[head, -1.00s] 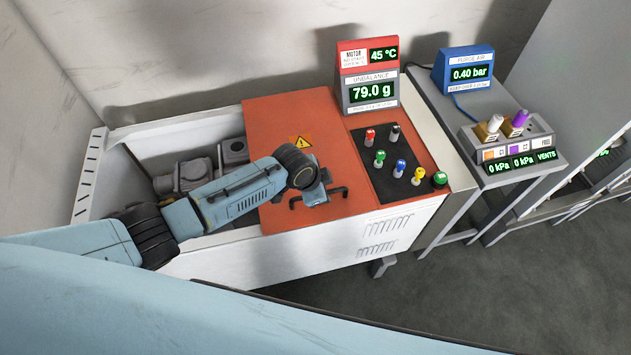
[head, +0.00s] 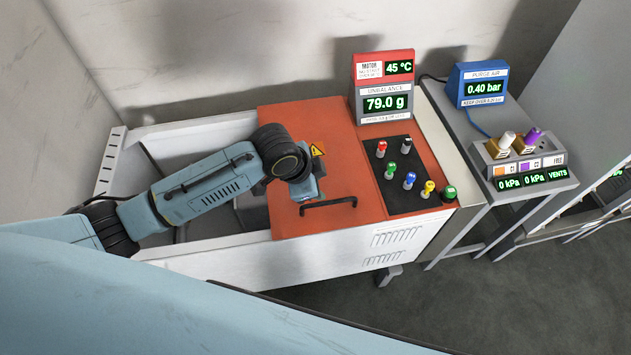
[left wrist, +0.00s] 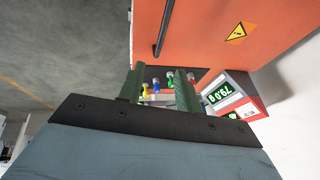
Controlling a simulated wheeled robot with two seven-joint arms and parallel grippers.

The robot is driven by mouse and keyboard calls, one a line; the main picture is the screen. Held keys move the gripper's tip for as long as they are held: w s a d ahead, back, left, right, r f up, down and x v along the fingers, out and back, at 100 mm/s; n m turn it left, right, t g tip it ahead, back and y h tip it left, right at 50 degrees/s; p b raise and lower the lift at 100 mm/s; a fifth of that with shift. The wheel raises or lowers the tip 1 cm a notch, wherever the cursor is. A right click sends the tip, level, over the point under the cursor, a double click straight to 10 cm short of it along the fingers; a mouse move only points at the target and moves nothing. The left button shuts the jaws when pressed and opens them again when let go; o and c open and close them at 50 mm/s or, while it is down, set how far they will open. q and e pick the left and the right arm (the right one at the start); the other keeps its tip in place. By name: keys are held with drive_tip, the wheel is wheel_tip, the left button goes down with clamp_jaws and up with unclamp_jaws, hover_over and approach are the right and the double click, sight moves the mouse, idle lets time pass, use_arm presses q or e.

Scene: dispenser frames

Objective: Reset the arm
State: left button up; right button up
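My left arm comes in from the left in the head view, over the white-walled open bin. My left gripper (head: 305,188) hangs over the orange lid, just behind its black bar handle (head: 328,203). In the left wrist view, the gripper's two green fingers (left wrist: 158,82) stand apart with a gap between them. Nothing shows held in it. The handle (left wrist: 163,28) lies beyond the fingers there, apart from them. My right gripper is in neither view.
The orange lid (head: 350,170) carries a black panel with several coloured knobs (head: 409,181) and a display reading 79.0 g (head: 386,103). A side table holds a blue 0.40 bar unit (head: 480,85) and a vents box (head: 528,165). The grey floor in front is clear.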

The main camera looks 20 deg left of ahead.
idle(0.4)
use_arm(q)
drive_tip(key=s+r+n, duration=0.1)
drive_tip(key=s+n, duration=0.3)
drive_tip(key=s, duration=0.7)
drive_tip(key=s+a+r+n+y, duration=0.1)
drive_tip(key=s+a+n+y, duration=0.2)
drive_tip(key=s+a+n, duration=0.6)
drive_tip(key=s+f+m+g+b, duration=0.1)
drive_tip(key=s+f+b, duration=0.15)
drive_tip(key=f, duration=1.15)
drive_tip(key=s+f+m+g+b, duration=0.1)
drive_tip(key=f+b, duration=0.2)
drive_tip(key=f, duration=1.2)
drive_tip(key=s+a+f+b, duration=0.1)
drive_tip(key=s+f+b, duration=0.2)
drive_tip(key=s+f, duration=0.5)
drive_tip(key=s+a+f+g+b, duration=0.1)
drive_tip(key=s+a+f+b, duration=0.1)
drive_tip(key=s+f, duration=0.7)
wheel_tip(320, 180, down, 4)
drive_tip(key=shift+a+f+b, duration=0.1)
drive_tip(key=shift+a+b, duration=0.15)
drive_tip(key=shift+b, duration=0.25)
